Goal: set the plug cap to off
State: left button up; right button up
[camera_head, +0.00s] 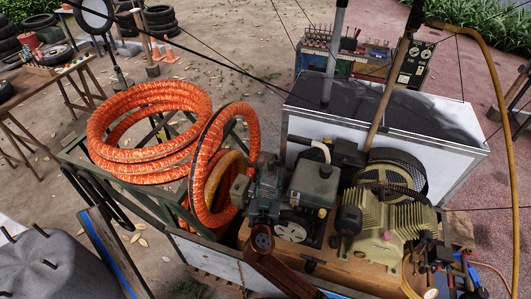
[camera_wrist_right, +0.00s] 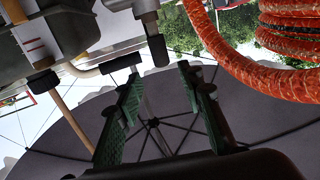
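The engine block (camera_head: 312,185) sits on the wooden deck of the cart. In the right wrist view a short dark cylinder on a grey stem (camera_wrist_right: 157,50) hangs just beyond the fingertips; it looks like the plug cap. Its exact setting cannot be told, and I cannot single it out in the head view. My right gripper (camera_wrist_right: 160,76) is open, its two green-padded fingers apart with nothing between them. The dark cylinder appears apart from both fingers. In the head view the fingers cannot be made out clearly. My left gripper does not show.
A coiled orange hose (camera_head: 150,128) lies left of the engine, and a hose loop (camera_wrist_right: 235,70) passes close to the right finger. A finned, tan compressor (camera_head: 393,230) stands to the right. A grey-topped white box (camera_head: 440,150) is behind. A dark umbrella canopy (camera_wrist_right: 245,120) fills the wrist background.

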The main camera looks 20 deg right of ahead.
aim_at(270, 164)
jog(key=x, duration=0.3)
jog(key=p+x, duration=0.1)
jog(key=x, duration=0.1)
jog(key=shift+w+a+r, duration=0.15)
jog(key=shift+w+r, duration=0.1)
jog(key=shift+w, duration=0.1)
jog(key=shift+x, duration=1)
jog(key=shift+f, duration=0.15)
jog(key=c, duration=0.9)
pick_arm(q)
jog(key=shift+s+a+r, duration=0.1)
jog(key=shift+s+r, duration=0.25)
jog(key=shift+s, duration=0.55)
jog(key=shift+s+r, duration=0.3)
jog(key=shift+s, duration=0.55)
pick_arm(e)
grip_shut()
